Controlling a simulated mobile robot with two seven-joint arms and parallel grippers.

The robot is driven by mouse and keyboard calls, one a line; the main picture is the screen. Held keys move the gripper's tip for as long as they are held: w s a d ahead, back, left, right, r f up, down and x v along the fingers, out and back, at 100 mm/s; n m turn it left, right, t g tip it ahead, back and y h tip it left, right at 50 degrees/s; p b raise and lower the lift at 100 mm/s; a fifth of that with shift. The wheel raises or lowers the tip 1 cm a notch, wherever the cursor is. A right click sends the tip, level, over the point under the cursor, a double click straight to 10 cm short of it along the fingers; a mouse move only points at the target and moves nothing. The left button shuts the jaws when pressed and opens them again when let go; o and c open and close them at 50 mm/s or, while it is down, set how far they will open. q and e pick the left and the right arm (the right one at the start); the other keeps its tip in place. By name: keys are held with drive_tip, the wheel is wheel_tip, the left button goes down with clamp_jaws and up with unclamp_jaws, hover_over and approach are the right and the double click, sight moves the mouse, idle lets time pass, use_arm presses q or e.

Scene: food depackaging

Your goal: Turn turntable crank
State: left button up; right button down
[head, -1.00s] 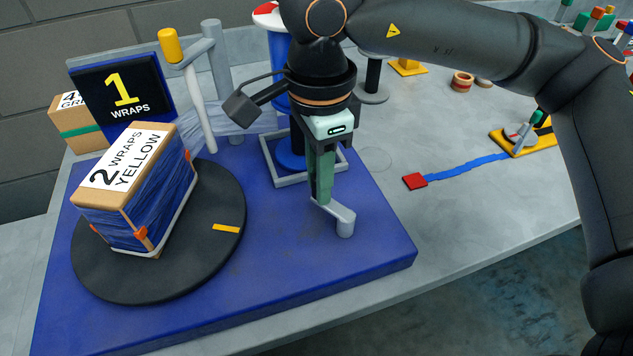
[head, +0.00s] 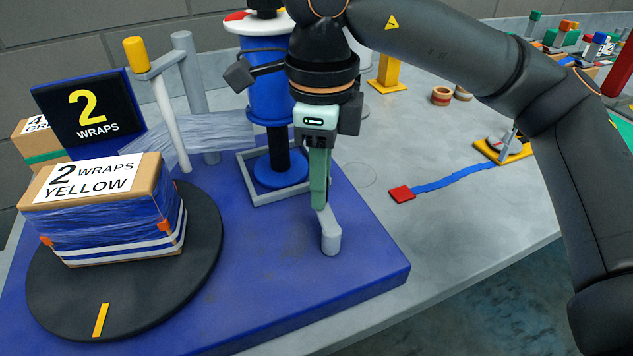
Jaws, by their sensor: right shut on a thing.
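My right gripper (head: 319,195) points down in the middle of the head view and is shut on the grey crank (head: 331,238) on the blue base. The black turntable (head: 205,240) is at the left, with a yellow mark (head: 101,320) on its near edge. A box (head: 70,227) labelled "2 WRAPS YELLOW" sits on it, wound in clear film over blue and white sides. The display (head: 85,112) reads "2 WRAPS". My left gripper is not in view.
A grey post with a yellow-topped arm (head: 137,55) stands behind the turntable. Another box (head: 38,143) with a green stripe is at the far left.

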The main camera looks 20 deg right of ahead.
idle(0.5)
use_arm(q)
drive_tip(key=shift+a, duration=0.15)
use_arm(e)
drive_tip(key=c, duration=0.7)
unclamp_jaws()
use_arm(q)
drive_tip(key=p, duration=0.1)
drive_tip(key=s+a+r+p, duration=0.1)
drive_tip(key=p, duration=0.1)
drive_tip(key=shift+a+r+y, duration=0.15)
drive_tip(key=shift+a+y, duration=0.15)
use_arm(e)
wheel_tip(320, 180, up, 13)
drive_tip(key=shift+f, duration=0.2)
